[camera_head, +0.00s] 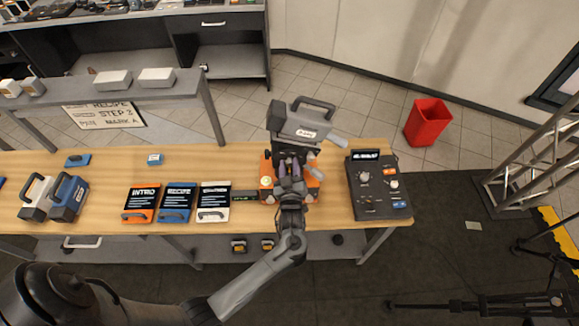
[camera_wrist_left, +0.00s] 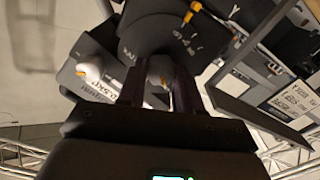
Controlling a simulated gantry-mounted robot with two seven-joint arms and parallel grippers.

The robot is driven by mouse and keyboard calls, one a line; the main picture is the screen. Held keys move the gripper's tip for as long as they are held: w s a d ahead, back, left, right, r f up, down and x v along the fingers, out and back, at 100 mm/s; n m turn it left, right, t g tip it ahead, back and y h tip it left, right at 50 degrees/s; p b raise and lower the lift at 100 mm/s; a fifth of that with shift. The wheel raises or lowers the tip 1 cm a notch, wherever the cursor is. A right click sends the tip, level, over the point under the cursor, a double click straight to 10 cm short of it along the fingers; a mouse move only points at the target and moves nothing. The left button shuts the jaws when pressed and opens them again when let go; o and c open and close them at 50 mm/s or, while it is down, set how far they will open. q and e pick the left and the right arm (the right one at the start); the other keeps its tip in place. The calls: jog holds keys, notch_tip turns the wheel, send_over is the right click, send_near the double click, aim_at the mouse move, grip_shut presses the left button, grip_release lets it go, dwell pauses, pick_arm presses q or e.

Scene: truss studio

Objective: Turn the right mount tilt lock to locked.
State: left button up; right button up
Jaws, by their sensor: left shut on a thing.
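A grey camera (camera_head: 300,122) with a top handle sits on a dark mount head above an orange base (camera_head: 266,180) on the wooden table. My left gripper (camera_head: 290,178) is at the near side of the mount, below the camera, and covers part of it. In the left wrist view my left gripper (camera_wrist_left: 156,88) is shut on a small pale knob with an orange mark (camera_wrist_left: 159,72), which appears to be the tilt lock. Its fingers hide most of the knob, so its setting cannot be read. Another pale lever (camera_wrist_left: 90,72) stands beside it. My right gripper is not in view.
A dark control box (camera_head: 379,188) with knobs stands right of the mount. Three cards, including a white card (camera_head: 214,200), lie to the left. A red bin (camera_head: 428,121) is on the floor behind.

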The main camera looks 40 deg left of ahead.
pick_arm(q)
jog(key=shift+r+m, duration=0.1)
jog(key=shift+m, duration=0.2)
jog(key=shift+p, duration=0.35)
jog(key=m+p, duration=0.1)
jog(key=m, duration=0.2)
jog(key=shift+w+r+m+p, duration=0.1)
jog(key=shift+m+p, duration=0.2)
jog(key=shift+p, duration=0.1)
jog(key=m+p, duration=0.2)
jog(key=m, duration=0.2)
jog(key=shift+d+m, duration=0.1)
jog(key=shift+m, duration=0.2)
jog(key=m+p, duration=0.2)
jog(key=m, duration=0.2)
jog(key=shift+w, duration=0.1)
jog(key=m, duration=0.1)
jog(key=m+p, duration=0.1)
jog(key=m, duration=0.3)
jog(key=shift+d+f, duration=0.1)
jog(key=shift+f, duration=0.2)
